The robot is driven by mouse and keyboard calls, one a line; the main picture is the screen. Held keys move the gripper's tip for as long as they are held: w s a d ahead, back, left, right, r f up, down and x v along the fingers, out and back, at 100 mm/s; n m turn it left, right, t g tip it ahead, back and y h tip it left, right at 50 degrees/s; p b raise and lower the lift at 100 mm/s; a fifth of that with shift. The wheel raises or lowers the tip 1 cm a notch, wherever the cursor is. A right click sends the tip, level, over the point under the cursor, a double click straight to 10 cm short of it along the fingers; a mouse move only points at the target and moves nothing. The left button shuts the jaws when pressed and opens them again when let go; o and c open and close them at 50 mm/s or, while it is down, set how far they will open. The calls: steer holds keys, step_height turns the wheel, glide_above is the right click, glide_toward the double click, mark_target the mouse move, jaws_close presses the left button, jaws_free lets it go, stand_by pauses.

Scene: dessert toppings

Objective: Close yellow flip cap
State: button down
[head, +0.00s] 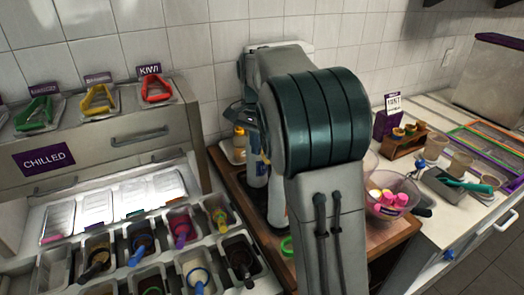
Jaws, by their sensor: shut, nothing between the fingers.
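My arm fills the middle of the head view, and its own links hide my gripper and whatever is right at it. A white bottle (257,174) with blue on it stands partly hidden behind the arm's left edge. A small patch of yellow shows close by it, too small and too covered for me to tell whether it is the yellow flip cap, or whether that cap is open or shut. A small amber jar (239,139) stands just to the left.
A wooden board (236,184) lies under the bottles. Topping bins with scoops (141,245) fill the lower left, below colour-handled lids and a chilled drawer unit (110,150). A wooden rack (405,140) stands at right.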

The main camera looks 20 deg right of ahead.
steer(key=shift+s+d+r+p, duration=0.15)
steer(key=shift+s+d+r, duration=0.35)
steer(key=shift+d, duration=0.25)
steer(key=shift+s+d+r+p, duration=0.15)
steer(key=shift+s+d+r, duration=0.3)
steer(key=shift+d, duration=0.3)
steer(key=shift+f, duration=0.1)
steer(key=shift+s+d+f+b, duration=0.1)
steer(key=shift+s+d+b, duration=0.15)
steer(key=shift+s+d, duration=0.5)
steer(key=shift+s+d+f+b, duration=0.1)
steer(key=shift+s+d+b, duration=0.25)
steer(key=shift+d, duration=0.65)
steer(key=shift+s, duration=0.1)
steer(key=shift+f, duration=0.35)
step_height(320, 180, up, 8)
steer(key=p, duration=0.6)
steer(key=shift+p, duration=0.35)
